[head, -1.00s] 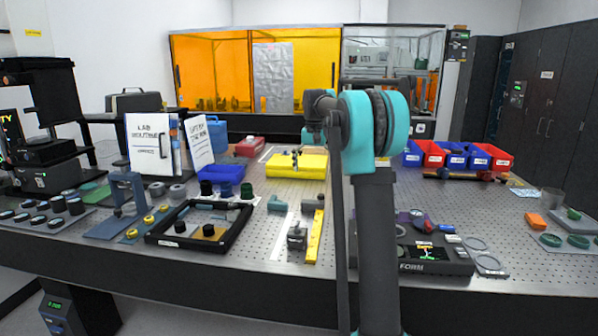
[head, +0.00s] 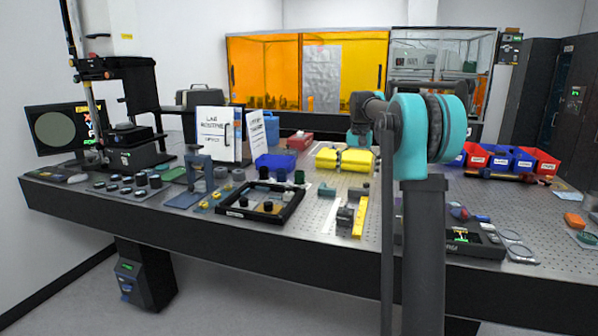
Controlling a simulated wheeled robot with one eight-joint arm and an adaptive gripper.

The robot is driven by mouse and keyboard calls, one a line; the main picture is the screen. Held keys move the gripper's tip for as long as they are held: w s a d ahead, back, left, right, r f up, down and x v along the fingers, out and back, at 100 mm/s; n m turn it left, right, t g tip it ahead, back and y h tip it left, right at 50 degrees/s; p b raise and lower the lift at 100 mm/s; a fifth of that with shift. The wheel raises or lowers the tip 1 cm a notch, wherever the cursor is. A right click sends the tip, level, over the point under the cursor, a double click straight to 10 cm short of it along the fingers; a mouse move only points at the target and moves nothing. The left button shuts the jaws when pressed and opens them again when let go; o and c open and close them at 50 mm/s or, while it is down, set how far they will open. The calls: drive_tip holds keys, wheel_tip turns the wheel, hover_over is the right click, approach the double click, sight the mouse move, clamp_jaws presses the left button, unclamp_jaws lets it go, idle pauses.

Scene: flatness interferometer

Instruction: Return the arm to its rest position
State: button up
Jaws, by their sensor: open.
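My arm rises in the right half of the head view, with a dark upright link (head: 424,250) and a large teal joint (head: 408,132) at its top. From there a dark link bends left and away, toward a smaller teal part (head: 358,138) over the far side of the table. My gripper's fingers cannot be made out; they seem hidden behind the arm or too small to see. Nothing held shows.
The perforated table (head: 330,225) holds a black frame (head: 262,212), a yellow case (head: 345,160), blue and red bins (head: 520,158) and a dark instrument (head: 470,238) beside my arm. A monitor (head: 60,135) stands left. Floor in front is clear.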

drive_tip(key=s+f+n+t, duration=0.1)
drive_tip(key=s+f, duration=0.7)
drive_tip(key=s, duration=0.5)
drive_tip(key=s+a+f+n+t, duration=0.1)
drive_tip(key=s+f, duration=0.8)
drive_tip(key=s, duration=0.4)
drive_tip(key=s+f+n+t, duration=0.1)
drive_tip(key=s+f+t, duration=0.1)
drive_tip(key=s+f, duration=0.6)
drive_tip(key=s, duration=0.5)
drive_tip(key=shift+s+a+f+n, duration=0.2)
drive_tip(key=shift+s+a+n, duration=0.1)
drive_tip(key=shift+s+a, duration=0.1)
